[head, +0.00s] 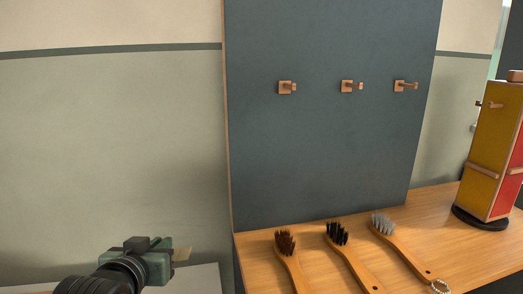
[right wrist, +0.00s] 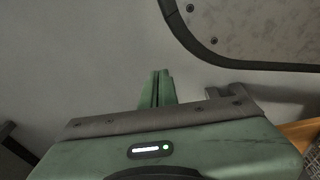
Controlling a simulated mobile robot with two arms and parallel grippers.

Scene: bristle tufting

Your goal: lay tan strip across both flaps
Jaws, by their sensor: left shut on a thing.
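My left gripper (head: 168,262) is at the bottom left of the head view, shut on a small tan piece, which looks like the tan strip (head: 183,254). Only a short end of the strip shows beyond the green gripper body; the rest is hidden. The strip is in front of the pale wall, left of the wooden bench. My right gripper (right wrist: 157,88) shows in the right wrist view, its two green fingers close together with nothing visible between them. I cannot make out the flaps in either view.
A wooden bench (head: 450,200) carries a brown brush (head: 287,262), a black brush (head: 350,258) and a grey brush (head: 400,248). A yellow and red box (head: 490,150) stands at right. A dark panel (head: 330,150) with three pegs rises behind. A pale surface (head: 207,280) lies below my left gripper.

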